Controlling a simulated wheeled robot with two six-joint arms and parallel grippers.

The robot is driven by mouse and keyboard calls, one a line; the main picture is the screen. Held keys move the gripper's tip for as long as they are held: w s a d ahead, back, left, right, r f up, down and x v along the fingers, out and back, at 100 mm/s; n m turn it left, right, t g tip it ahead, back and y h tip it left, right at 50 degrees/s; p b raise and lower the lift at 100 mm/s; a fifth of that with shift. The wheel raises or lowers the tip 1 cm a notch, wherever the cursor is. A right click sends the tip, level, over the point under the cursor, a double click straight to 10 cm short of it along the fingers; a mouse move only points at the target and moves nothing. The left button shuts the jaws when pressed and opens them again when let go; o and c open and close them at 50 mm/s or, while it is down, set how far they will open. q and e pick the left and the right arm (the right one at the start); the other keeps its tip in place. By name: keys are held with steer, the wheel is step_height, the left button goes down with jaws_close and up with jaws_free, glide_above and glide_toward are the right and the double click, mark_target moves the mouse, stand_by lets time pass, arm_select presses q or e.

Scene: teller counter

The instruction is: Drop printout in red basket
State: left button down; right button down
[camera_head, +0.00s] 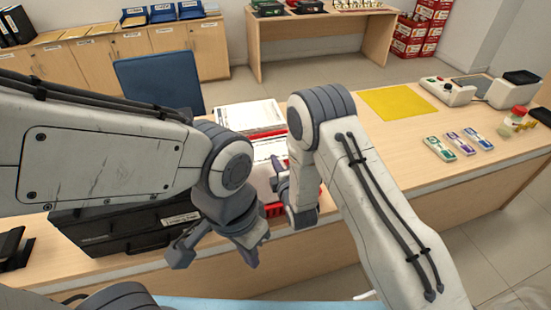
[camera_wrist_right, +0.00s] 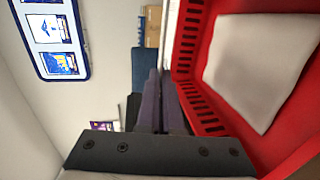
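The red basket (camera_wrist_right: 190,40) fills the right of the right wrist view, with a white sheet (camera_wrist_right: 262,70), apparently the printout, lying inside it. In the head view the basket (camera_head: 272,210) is mostly hidden behind my right gripper and arm. My right gripper (camera_head: 281,178) is beside the basket. Its fingers (camera_wrist_right: 158,98) are together next to the basket wall, with nothing seen between them; whether they touch the wall is unclear. My left gripper (camera_head: 218,256) is open and empty, low in front of the counter's near edge.
A black case (camera_head: 125,232) stands on the counter at left. White paper stacks (camera_head: 250,115) lie behind the basket. A yellow mat (camera_head: 397,103), small coloured packs (camera_head: 462,143) and a red-capped jar (camera_head: 512,120) are at right. The counter between mat and packs is clear.

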step_height(320, 180, down, 5)
steer(key=b, duration=0.3)
stand_by(0.5)
steer(key=c, duration=1)
jaws_free()
steer(key=b+v, duration=0.2)
steer(key=v, duration=0.8)
steer(key=shift+s+b, duration=0.2)
steer(key=shift+b, duration=0.1)
steer(key=shift+r, duration=0.1)
